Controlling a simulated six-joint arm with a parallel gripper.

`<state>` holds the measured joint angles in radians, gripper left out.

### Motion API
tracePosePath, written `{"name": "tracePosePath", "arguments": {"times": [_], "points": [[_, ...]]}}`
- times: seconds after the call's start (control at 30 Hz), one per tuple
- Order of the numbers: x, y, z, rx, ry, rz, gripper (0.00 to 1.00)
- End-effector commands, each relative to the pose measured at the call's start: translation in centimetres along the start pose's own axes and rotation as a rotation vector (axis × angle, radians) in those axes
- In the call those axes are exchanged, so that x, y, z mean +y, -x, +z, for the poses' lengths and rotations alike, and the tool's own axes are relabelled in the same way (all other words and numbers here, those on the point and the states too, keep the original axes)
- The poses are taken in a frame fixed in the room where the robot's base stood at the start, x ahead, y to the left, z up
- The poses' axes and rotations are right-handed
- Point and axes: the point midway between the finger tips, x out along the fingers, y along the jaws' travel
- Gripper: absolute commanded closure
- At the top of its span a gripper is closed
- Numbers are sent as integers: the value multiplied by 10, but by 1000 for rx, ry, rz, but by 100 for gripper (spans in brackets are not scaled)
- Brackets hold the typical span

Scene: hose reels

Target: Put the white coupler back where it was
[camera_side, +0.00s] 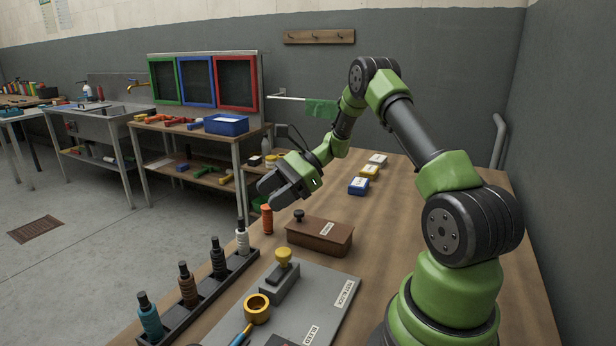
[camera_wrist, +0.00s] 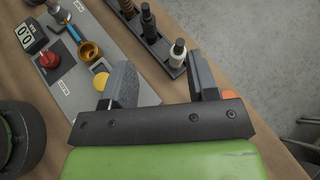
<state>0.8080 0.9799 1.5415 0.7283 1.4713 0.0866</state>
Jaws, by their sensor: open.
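The white coupler (camera_side: 242,239) stands upright in the far end of the dark rack (camera_side: 207,290). It also shows in the wrist view (camera_wrist: 178,53), just beyond and between my fingers. The rack also holds a black coupler (camera_side: 218,258), a brown one (camera_side: 187,285) and a teal one (camera_side: 150,318). An orange coupler (camera_side: 267,219) stands on the table past the rack's end; my right finger partly hides it in the wrist view. My gripper (camera_side: 271,190) is open and empty, above the table near the orange coupler; its spread fingers show in the wrist view (camera_wrist: 160,82).
A brown lidded box (camera_side: 320,236) stands right of the rack. A grey panel (camera_side: 325,290) with a yellow-knobbed fitting (camera_side: 281,275) and a brass ring (camera_side: 257,308) lies in front. Small blue, yellow and white boxes (camera_side: 369,173) sit farther back. The table's left edge is close to the rack.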

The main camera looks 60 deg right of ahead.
Motion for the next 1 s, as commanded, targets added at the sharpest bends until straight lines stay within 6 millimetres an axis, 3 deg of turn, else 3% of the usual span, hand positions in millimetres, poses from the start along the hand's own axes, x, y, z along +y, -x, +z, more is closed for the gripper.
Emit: {"name": "tracePosePath", "arguments": {"times": [0.03,0.2,0.4,0.53,0.7,0.83,1.0], "points": [[7,-1,29,45,101,47,46],[50,-1,104,208,451,198,46],[115,13,165,374,886,318,46],[159,28,187,468,1178,358,46],[207,49,196,567,1538,361,46],[229,61,195,618,1737,339,46],[240,68,192,649,1861,316,46]]}}
